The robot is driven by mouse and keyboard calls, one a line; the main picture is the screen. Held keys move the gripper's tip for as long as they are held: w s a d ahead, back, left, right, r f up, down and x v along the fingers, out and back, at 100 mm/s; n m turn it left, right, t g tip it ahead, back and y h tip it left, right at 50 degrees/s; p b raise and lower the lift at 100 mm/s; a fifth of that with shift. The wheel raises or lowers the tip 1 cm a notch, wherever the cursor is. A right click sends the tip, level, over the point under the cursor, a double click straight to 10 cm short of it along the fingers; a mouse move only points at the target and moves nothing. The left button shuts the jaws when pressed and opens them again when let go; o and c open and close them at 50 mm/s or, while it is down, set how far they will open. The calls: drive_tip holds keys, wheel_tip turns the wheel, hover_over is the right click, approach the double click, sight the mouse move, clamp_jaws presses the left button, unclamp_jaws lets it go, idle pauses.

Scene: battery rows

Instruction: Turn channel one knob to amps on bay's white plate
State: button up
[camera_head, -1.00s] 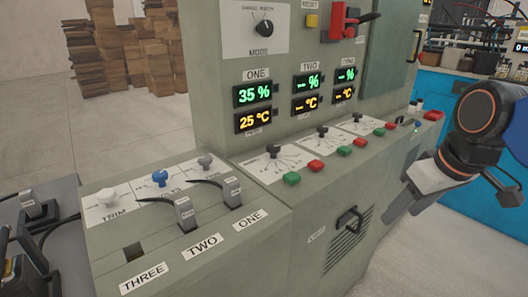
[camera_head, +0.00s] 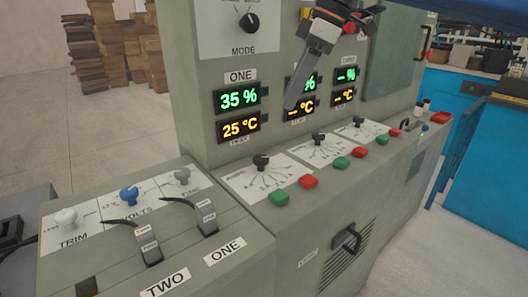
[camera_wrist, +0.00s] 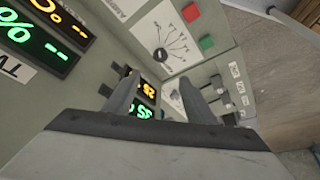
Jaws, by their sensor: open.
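The channel one knob (camera_head: 261,161) is black and stands on a white plate (camera_head: 243,183) below the ONE displays. The plate's printed lines and marks are too small to read, so I cannot tell which mark the knob points at. My gripper (camera_head: 292,104) hangs in front of the TWO displays, above and to the right of that knob, apart from it. In the wrist view, my gripper (camera_wrist: 160,80) has its two fingers spread with nothing between them. A white plate with a black knob (camera_wrist: 161,55) lies beyond the fingers there; its channel is unclear.
Similar knobs for the other channels (camera_head: 319,138) stand to the right. Green (camera_head: 279,199) and red (camera_head: 308,182) buttons line the ledge's front edge. Levers (camera_head: 206,217) and TRIM (camera_head: 66,218) and VOLTS (camera_head: 130,196) knobs are at left. A handle (camera_head: 347,238) sticks out below.

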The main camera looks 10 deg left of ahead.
sight(261, 157)
drive_tip(key=x, duration=1.7)
drive_tip(key=shift+d, duration=0.1)
drive_tip(key=c, duration=1)
